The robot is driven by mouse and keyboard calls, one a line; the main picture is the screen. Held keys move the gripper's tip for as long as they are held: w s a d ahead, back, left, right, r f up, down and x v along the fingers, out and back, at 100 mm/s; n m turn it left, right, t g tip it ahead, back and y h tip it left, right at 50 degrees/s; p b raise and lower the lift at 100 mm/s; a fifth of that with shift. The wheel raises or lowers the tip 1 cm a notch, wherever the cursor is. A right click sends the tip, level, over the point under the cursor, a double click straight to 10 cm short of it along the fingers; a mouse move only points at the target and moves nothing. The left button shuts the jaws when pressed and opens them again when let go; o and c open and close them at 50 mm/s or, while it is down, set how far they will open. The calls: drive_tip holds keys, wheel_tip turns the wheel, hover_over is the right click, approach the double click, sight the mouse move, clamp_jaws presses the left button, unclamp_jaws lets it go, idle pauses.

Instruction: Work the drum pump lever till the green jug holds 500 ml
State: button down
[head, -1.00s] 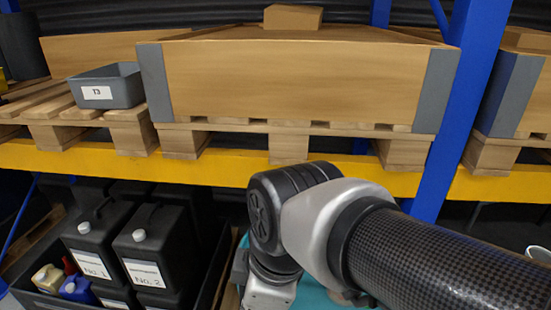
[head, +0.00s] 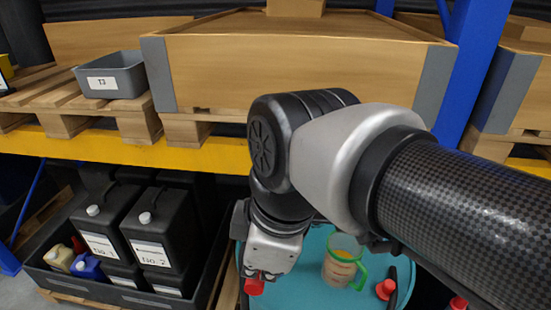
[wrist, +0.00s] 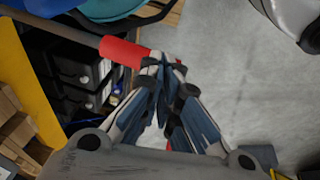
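My gripper (wrist: 165,75) is shut on the red grip (wrist: 123,52) of a dark lever rod, which runs off to the left in the wrist view. In the head view my gripper (head: 262,272) points down, with a bit of the red grip (head: 253,287) below its fingertips. The clear jug with a green handle (head: 343,262) stands upright on the teal drum top (head: 312,285), right of my gripper. Something orange shows inside it, but I cannot read its level. The rest of the pump is hidden.
Red caps (head: 386,289) sit at the drum's right side by a black hose. Black canisters (head: 160,232) stand in a dark tray at lower left. A yellow shelf beam (head: 100,148) and a wooden crate (head: 300,70) are behind my arm.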

drive_tip(key=v, duration=0.4)
drive_tip(key=shift+s+d+r, duration=0.2)
drive_tip(key=shift+s+r, duration=0.05)
drive_tip(key=shift+s, duration=0.2)
drive_tip(key=shift+p, duration=0.3)
drive_tip(key=w+r+g+p, duration=0.4)
drive_tip(key=w+r+p, duration=0.5)
drive_tip(key=r+p, duration=0.2)
wheel_tip(320, 180, up, 2)
drive_tip(key=shift+d+r+m+g, duration=0.2)
drive_tip(key=shift+d+m+g, duration=0.1)
drive_tip(key=shift+w+f, duration=0.1)
